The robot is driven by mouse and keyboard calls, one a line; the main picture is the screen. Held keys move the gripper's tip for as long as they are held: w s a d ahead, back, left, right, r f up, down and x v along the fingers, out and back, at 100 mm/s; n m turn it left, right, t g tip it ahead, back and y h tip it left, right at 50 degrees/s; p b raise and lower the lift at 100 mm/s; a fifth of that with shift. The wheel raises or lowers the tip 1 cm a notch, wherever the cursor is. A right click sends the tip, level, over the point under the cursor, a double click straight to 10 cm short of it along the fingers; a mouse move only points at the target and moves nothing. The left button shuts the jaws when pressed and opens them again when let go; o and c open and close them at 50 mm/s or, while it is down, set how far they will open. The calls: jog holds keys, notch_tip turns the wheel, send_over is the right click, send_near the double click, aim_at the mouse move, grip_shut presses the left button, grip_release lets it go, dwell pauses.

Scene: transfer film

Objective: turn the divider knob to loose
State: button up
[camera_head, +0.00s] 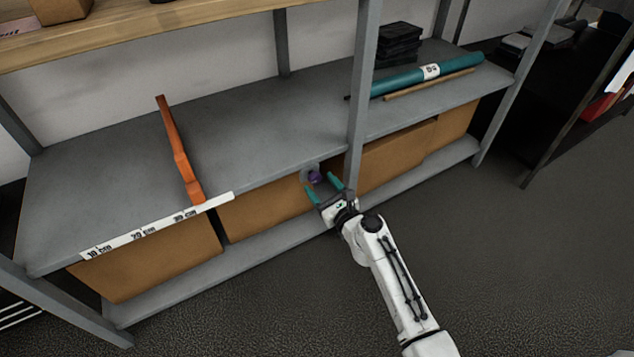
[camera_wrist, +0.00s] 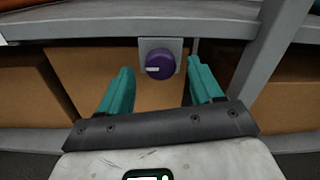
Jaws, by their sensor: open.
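The divider knob (camera_wrist: 160,64) is a round purple knob with a white mark that points left in the wrist view. It sits on a grey plate (camera_wrist: 176,44) below the shelf's front edge. It also shows small in the head view (camera_head: 314,177). My gripper (camera_wrist: 160,80) is open, with one teal finger on each side of the knob's line and nothing between them. In the head view my gripper (camera_head: 323,184) is at the shelf front, close to the knob. I cannot tell how deep the fingertips reach. An orange divider (camera_head: 179,150) stands on the grey shelf at the left.
The grey shelf (camera_head: 110,165) has a white scale strip (camera_head: 150,228) along its front edge. A grey upright post (camera_head: 362,90) stands just right of the knob. Cardboard boxes (camera_head: 265,210) fill the level below. A teal roll (camera_head: 415,76) lies on the shelf at the right.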

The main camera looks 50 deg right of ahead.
jog(key=shift+x, duration=1.3)
jog(key=shift+c, duration=0.2)
jog(key=c, duration=1)
